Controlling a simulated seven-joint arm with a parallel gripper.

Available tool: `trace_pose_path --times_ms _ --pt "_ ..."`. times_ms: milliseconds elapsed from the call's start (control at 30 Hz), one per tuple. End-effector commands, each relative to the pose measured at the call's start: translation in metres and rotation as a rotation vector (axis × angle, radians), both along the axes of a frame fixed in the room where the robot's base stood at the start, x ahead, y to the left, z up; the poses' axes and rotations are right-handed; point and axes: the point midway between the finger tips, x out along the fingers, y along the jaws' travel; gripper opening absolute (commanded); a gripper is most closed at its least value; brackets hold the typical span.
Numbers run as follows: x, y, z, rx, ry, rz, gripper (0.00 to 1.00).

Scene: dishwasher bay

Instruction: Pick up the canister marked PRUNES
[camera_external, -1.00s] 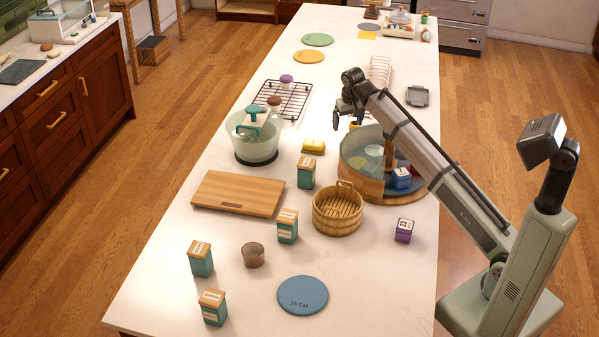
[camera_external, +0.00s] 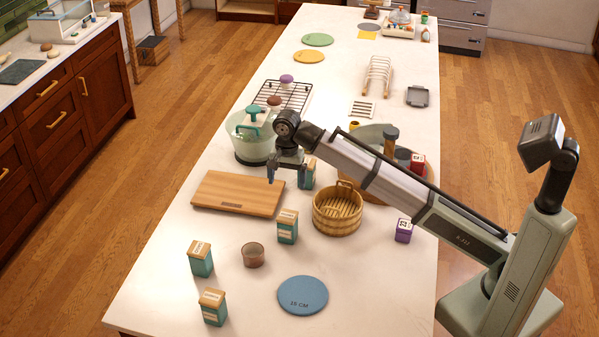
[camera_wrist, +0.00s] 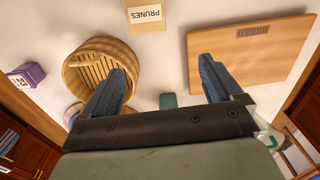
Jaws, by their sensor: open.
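The canister marked PRUNES shows at the top edge of the wrist view (camera_wrist: 145,16), its pale wooden lid seen from above. I take it to be the teal canister (camera_external: 288,229) between the basket and the cutting board in the external view. My gripper (camera_external: 287,179) is open and empty above the counter, behind that canister and near another teal canister (camera_external: 308,175), which it partly hides. In the wrist view my gripper's fingers (camera_wrist: 161,70) are spread apart, with the PRUNES canister beyond their tips. A bit of teal (camera_wrist: 168,101) shows between the fingers.
A slatted wooden basket (camera_external: 337,213) stands right of the PRUNES canister, a cutting board (camera_external: 238,193) left. In front are a brown cup (camera_external: 253,256), a blue disc (camera_external: 302,296) and two more teal canisters (camera_external: 200,260) (camera_external: 212,308). A glass bowl (camera_external: 250,150) stands behind.

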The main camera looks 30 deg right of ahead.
Motion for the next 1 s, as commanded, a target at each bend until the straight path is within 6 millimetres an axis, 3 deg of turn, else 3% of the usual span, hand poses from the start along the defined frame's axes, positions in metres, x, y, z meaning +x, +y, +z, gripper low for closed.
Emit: trace_pose_path --times_ms 100,300,467,733,1000 --pt "-0.024 0.023 0.003 -0.002 0.011 -0.04 0.93" --pt "-0.04 0.037 0.002 -0.003 0.019 -0.078 0.93" --pt "-0.042 0.037 -0.016 -0.005 0.021 -0.081 0.93" --pt "-0.042 0.036 -0.062 -0.005 0.021 -0.08 0.93" --pt "-0.041 0.036 -0.081 -0.003 0.019 -0.08 0.93"
